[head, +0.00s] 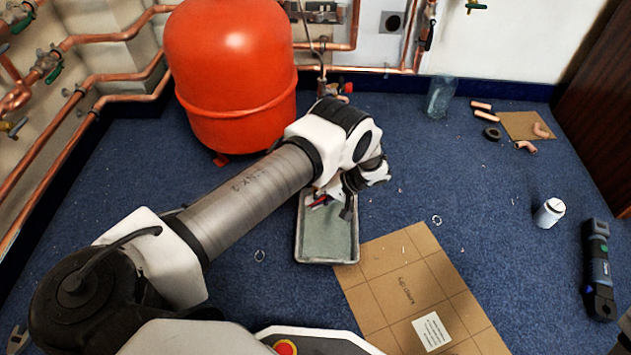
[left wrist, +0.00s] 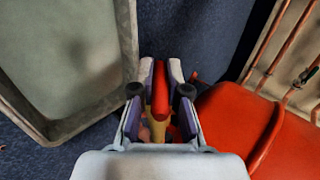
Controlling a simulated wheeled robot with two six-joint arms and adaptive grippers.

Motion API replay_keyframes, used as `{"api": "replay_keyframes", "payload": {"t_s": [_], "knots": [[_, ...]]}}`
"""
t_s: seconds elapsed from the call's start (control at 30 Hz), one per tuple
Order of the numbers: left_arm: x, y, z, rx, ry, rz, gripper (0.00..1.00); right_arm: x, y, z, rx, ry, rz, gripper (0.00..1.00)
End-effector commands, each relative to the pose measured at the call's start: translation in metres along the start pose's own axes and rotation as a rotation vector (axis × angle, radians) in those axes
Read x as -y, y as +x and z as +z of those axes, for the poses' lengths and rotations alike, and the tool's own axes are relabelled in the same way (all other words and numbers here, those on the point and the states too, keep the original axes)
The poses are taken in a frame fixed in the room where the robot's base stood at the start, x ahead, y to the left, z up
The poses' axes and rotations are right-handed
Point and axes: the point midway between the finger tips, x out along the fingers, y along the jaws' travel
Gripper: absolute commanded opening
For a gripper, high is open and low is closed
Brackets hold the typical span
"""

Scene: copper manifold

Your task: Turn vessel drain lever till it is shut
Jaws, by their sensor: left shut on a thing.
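The red vessel (head: 230,70) stands on the blue floor left of centre in the head view, and part of it shows at the right of the left wrist view (left wrist: 235,118). The red drain lever (left wrist: 160,95) lies between the fingers of my left gripper (left wrist: 161,68), with a brass-coloured part (left wrist: 158,129) behind it. My left gripper (head: 349,202) is shut on the lever, low beside the vessel and over a grey tray (head: 325,241). In the head view a small red bit shows at the gripper, but the valve is mostly hidden by my arm. My right gripper is not in view.
Copper pipes (head: 105,76) run along the left wall. Cardboard (head: 400,268) lies right of the tray. A clear jar (head: 440,96), a white bottle (head: 549,212) and a blue-grey tool (head: 598,265) are farther right. Blue floor between them is open.

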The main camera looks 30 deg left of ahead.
Motion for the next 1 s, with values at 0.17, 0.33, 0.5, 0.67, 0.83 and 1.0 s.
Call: {"api": "replay_keyframes", "payload": {"t_s": [0.17, 0.33, 0.5, 0.67, 0.83, 1.0], "knots": [[-0.009, 0.008, 0.0, 0.0, -0.001, -0.165, 0.0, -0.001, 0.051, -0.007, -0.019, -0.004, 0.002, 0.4], [-0.006, 0.006, 0.001, 0.001, 0.001, -0.326, 0.0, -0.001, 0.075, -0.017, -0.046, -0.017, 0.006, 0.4], [-0.002, 0.003, 0.001, 0.002, 0.001, -0.472, 0.0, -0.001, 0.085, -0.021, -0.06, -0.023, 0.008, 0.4], [0.0, 0.001, 0.002, 0.003, 0.001, -0.576, 0.0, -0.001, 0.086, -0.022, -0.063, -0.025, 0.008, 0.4], [0.001, 0.001, 0.002, 0.004, 0.002, -0.644, 0.0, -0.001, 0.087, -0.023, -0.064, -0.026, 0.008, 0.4], [0.002, 0.0, 0.002, 0.004, 0.002, -0.682, 0.0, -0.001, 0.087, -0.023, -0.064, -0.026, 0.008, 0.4]]}}
